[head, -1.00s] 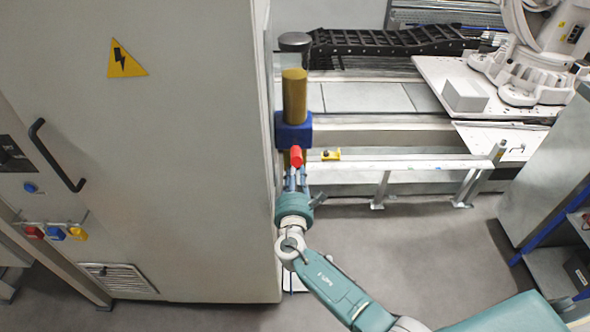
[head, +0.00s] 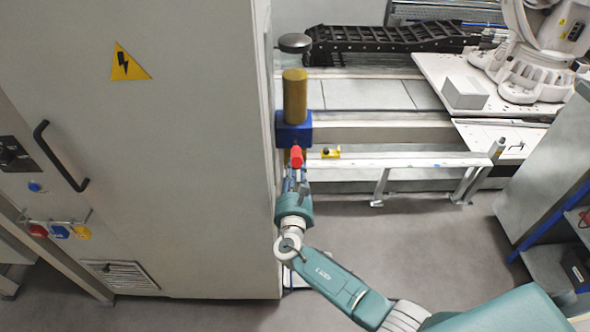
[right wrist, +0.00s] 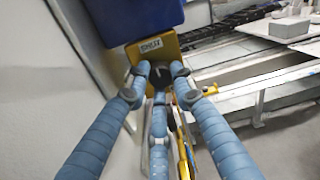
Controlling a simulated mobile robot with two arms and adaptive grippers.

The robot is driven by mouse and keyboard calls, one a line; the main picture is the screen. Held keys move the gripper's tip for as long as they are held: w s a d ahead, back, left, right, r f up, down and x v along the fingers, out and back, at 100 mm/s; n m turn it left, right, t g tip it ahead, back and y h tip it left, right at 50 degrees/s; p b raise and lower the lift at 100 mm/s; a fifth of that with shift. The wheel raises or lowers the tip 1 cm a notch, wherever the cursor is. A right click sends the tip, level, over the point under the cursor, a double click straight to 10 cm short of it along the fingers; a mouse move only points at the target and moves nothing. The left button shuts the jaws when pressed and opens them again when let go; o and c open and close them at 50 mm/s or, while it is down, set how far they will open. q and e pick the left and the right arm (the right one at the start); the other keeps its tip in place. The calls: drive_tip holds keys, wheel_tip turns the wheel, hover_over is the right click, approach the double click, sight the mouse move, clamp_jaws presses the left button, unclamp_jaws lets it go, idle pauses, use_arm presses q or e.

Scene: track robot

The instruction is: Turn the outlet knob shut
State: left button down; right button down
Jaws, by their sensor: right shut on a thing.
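A brass-coloured cylinder (head: 294,95) with a blue block (head: 294,129) stands beside the grey cabinet. A red piece (head: 296,157) shows below the block, just in front of my right gripper's fingers. The right wrist view shows the blue block (right wrist: 140,18) above a yellow block (right wrist: 151,48) with a label that seems to read SHUT. My right gripper (right wrist: 160,80) is shut on a small dark knob (right wrist: 161,74), its blue-grey fingers around it. The fingers hide most of the knob, so its exact turn is unclear. My left gripper is out of view.
The grey cabinet (head: 180,220) with a black handle (head: 60,158) stands close on the left. A low metal rail (head: 400,162) with a yellow fitting (head: 331,153) runs to the right. Open floor (head: 400,240) lies at the lower right.

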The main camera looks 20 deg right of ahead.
drive_tip(key=shift+s+f, duration=0.1)
drive_tip(key=shift+f, duration=0.15)
drive_tip(key=c, duration=1.7)
unclamp_jaws()
drive_tip(key=shift+c, duration=0.2)
drive_tip(key=shift+o, duration=1.4)
drive_tip(key=shift+r, duration=0.1)
drive_tip(key=v, duration=1.2)
